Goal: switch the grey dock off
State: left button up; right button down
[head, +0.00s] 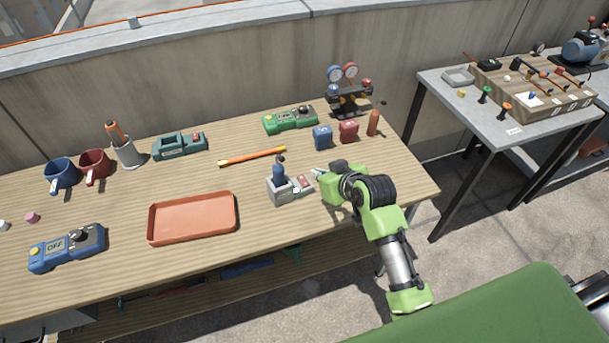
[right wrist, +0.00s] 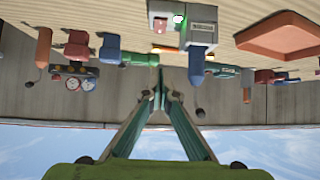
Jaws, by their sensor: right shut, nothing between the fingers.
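The grey dock (head: 287,195) stands on the wooden bench with a blue-handled tool (head: 279,172) upright in it. A small plate with a red part (head: 304,182) is on its right side. The dock shows upside down in the right wrist view (right wrist: 203,33), where a small lamp (right wrist: 178,18) beside the red part glows green. My right gripper (head: 318,172) is shut and empty, just right of the dock and apart from it as far as I can tell. Its closed fingertips also show in the right wrist view (right wrist: 160,88). My left gripper is not in view.
An orange tray (head: 192,238) lies left of the dock, and an orange-yellow stick (head: 252,157) behind it. Blue (head: 322,137) and red (head: 348,131) blocks stand behind my gripper. A teal dock (head: 180,146) and a blue meter reading OFF (head: 67,248) are further left.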

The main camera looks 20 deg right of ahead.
send_over(304, 183)
jog(key=s, duration=0.1)
notch_tip(304, 183, down, 6)
jog(key=shift+d+r+p, duration=0.1)
jog(key=shift+p, duration=0.35)
jog(key=f, duration=0.1)
jog(key=w+f, duration=0.1)
jog(key=f, duration=0.1)
jog(key=shift+f, duration=0.1)
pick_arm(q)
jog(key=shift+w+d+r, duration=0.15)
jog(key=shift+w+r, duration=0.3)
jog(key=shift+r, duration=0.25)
pick_arm(e)
jog(key=shift+f, duration=0.65)
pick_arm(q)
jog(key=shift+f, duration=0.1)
pick_arm(e)
jog(key=shift+f, duration=0.1)
jog(key=shift+w+f, duration=0.15)
jog(key=shift+f, duration=0.15)
jog(key=shift+r, duration=0.1)
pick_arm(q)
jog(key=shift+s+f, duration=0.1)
